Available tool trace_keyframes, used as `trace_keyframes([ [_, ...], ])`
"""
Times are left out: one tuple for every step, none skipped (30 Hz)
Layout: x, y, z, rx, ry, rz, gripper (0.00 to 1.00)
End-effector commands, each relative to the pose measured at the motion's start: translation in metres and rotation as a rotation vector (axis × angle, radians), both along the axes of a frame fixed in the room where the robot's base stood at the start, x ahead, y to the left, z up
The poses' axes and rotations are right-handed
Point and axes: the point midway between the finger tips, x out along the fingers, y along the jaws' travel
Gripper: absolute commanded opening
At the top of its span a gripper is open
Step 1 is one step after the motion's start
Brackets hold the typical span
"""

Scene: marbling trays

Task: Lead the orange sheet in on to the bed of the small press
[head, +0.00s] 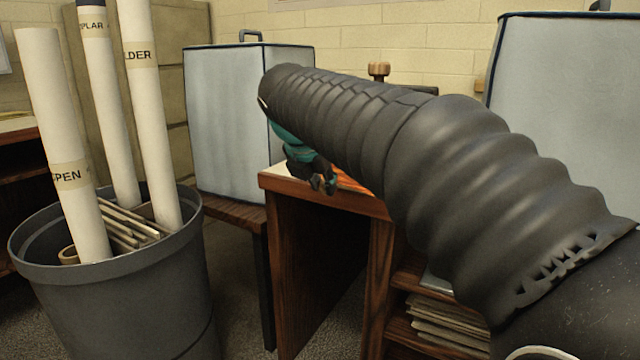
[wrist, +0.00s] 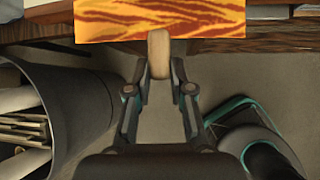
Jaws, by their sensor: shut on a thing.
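The orange sheet (wrist: 160,20) has a dark wavy marbled pattern and lies flat at the top of the wrist view. A small orange patch of it (head: 352,182) shows past my arm in the head view. My gripper (wrist: 160,75) is shut on a pale wooden tab (wrist: 159,52) that overlaps the sheet's near edge. In the head view my gripper (head: 322,182) is at the front edge of a wooden bench (head: 335,199). A wooden knob (head: 378,69) stands up behind my arm, perhaps part of the small press. The press bed is not clearly visible.
A grey bin (head: 110,290) with labelled paper tubes stands at left, also in the wrist view (wrist: 85,110). A pale covered box (head: 240,120) stands behind it; another (head: 570,100) is at right. Shelves with stacked sheets (head: 445,325) are below my arm.

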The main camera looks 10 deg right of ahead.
Motion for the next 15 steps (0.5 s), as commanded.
trace_keyframes([
  [0.002,-0.002,0.0,0.0,0.0,-0.001,0.0],
  [0.003,-0.003,0.0,0.0,0.0,-0.001,0.0],
  [0.004,-0.004,0.0,0.0,0.0,-0.001,0.0],
  [0.005,-0.005,0.0,0.0,0.0,-0.001,0.0],
  [0.006,-0.005,0.0,0.0,0.0,-0.001,0.0],
  [0.008,-0.006,0.0,0.0,0.0,-0.001,0.0],
  [0.009,-0.007,0.0,0.001,-0.001,-0.002,0.0],
  [0.01,-0.008,0.0,0.001,-0.001,-0.002,0.0],
  [0.011,-0.009,0.0,0.001,-0.001,-0.002,0.0],
  [0.012,-0.01,0.0,0.001,-0.001,-0.002,0.0],
  [0.013,-0.01,0.0,0.001,-0.001,-0.002,0.0],
  [0.015,-0.011,-0.001,0.0,-0.001,-0.001,0.0],
  [0.016,-0.012,-0.001,-0.001,-0.001,-0.002,0.0],
  [0.017,-0.013,-0.001,-0.001,-0.001,-0.002,0.0],
  [0.018,-0.014,-0.001,-0.001,-0.001,-0.002,0.0],
])
